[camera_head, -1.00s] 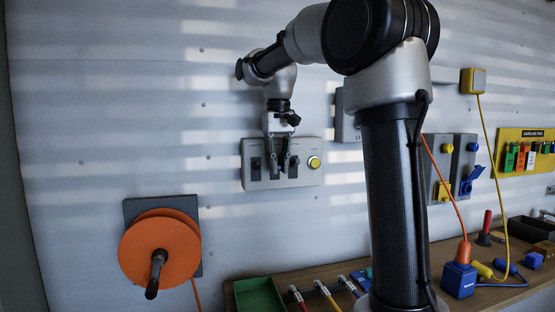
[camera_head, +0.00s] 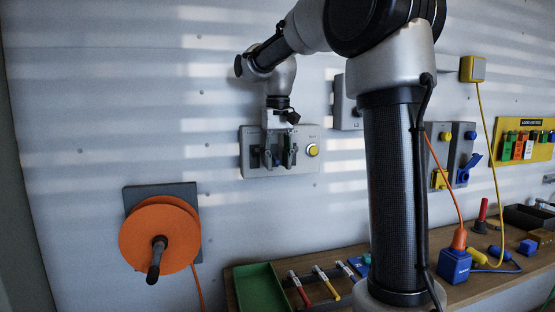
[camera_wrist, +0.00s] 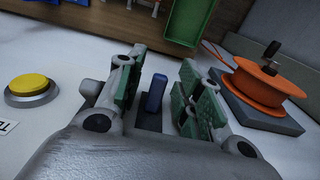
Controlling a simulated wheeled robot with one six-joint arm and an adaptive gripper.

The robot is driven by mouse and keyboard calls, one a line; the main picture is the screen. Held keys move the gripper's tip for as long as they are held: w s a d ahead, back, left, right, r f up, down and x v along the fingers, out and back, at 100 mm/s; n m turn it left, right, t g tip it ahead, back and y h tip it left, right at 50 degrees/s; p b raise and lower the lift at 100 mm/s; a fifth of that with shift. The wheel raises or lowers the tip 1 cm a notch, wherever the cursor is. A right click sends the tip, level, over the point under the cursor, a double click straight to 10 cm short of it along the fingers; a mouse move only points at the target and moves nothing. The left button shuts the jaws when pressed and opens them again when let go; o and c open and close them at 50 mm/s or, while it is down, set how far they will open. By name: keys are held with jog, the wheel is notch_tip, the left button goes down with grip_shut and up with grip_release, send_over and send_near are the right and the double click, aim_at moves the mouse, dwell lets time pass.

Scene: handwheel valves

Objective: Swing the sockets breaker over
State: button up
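The grey breaker panel (camera_head: 309,167) is on the wall, with dark levers and a yellow button at its right end. Its small labels are unreadable here. My gripper (camera_head: 278,158) points down in front of the panel and hides much of the levers. In the wrist view my gripper (camera_wrist: 160,98) is open, its green-padded fingers apart. A dark blue lever (camera_wrist: 154,94) stands upright between them, with a narrow gap to each finger visible. I cannot tell whether it is the sockets breaker from the label.
The yellow button (camera_head: 312,150) is just right of the fingers. An orange reel (camera_head: 180,240) with a dark handle juts out at lower left. A bench (camera_head: 330,275) with a green tray (camera_head: 260,290) runs below. Another grey box (camera_head: 346,105) is at upper right of the panel.

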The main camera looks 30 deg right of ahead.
jog(key=shift+s+a+f+g, duration=0.1)
jog(key=shift+s+f+g, duration=0.2)
jog(key=shift+f, duration=0.45)
jog(key=shift+w+r, duration=0.15)
jog(key=shift+r, duration=1.65)
jog(key=shift+w+r, duration=0.1)
jog(key=shift+r, duration=1.7)
